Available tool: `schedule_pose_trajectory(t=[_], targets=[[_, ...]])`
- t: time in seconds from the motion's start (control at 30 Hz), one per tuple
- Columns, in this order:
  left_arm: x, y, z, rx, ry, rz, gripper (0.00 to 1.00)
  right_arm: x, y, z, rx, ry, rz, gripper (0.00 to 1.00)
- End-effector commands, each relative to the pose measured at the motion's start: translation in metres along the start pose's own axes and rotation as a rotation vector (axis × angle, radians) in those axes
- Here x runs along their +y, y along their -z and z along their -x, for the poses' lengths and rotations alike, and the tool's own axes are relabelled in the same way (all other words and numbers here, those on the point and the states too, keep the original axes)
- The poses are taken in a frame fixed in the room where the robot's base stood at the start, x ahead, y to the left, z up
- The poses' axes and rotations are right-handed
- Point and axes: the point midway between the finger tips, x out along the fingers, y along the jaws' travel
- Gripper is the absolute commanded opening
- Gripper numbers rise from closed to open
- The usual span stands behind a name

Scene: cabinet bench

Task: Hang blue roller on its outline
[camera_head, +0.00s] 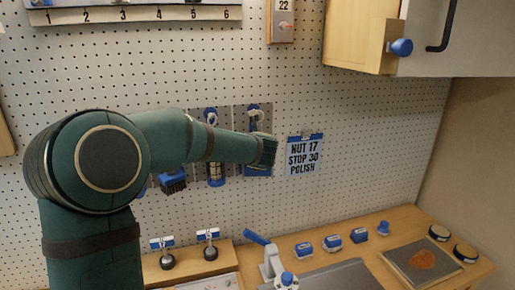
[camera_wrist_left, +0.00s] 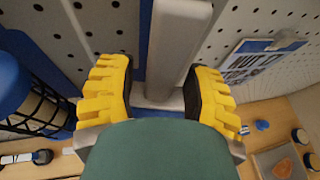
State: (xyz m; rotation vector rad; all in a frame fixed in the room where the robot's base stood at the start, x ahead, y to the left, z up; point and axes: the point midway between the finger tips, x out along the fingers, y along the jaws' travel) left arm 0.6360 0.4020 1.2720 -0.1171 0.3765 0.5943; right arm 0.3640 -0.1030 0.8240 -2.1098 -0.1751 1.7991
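My left gripper (camera_head: 265,152) is up against the pegboard at a grey panel, where the arm's end hides most of what is behind it. In the left wrist view its two yellow fingers (camera_wrist_left: 158,95) are spread apart on either side of a pale grey bar (camera_wrist_left: 178,45), with a blue strip (camera_wrist_left: 145,35) beside it. I cannot tell whether the fingers touch the bar. The roller's outline cannot be made out. My right gripper is not in view.
A blue tool with a yellowish body (camera_head: 215,172) and a blue brush (camera_head: 173,180) hang to the left. A note card (camera_head: 304,156) hangs close on the right. Below, a bench holds a clamp-like device (camera_head: 272,262), blue blocks (camera_head: 332,236) and a tray (camera_head: 405,271).

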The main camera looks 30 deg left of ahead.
Motion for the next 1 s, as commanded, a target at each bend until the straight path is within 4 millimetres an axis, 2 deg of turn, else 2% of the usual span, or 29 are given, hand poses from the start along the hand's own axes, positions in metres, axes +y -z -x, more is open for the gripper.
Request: schedule_pose_trajectory(t=[0.13, 0.27, 0.5, 0.7, 0.83, 1.0], targets=[[0.000, 0.000, 0.005, 0.000, 0.000, 0.000, 0.50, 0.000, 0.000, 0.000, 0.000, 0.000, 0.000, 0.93], [-0.001, 0.000, 0.022, -0.001, 0.003, 0.001, 0.50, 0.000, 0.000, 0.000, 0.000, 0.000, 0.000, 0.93], [0.000, -0.001, 0.072, -0.003, 0.003, 0.001, 0.50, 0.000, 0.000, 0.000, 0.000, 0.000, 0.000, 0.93], [0.000, -0.001, 0.105, -0.002, 0.002, 0.002, 0.50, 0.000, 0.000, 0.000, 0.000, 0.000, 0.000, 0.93], [0.000, -0.001, 0.116, -0.002, 0.001, 0.001, 0.50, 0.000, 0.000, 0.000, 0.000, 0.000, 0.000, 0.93], [0.000, 0.000, 0.121, -0.001, 0.000, 0.000, 0.50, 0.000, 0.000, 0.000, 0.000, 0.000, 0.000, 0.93]])
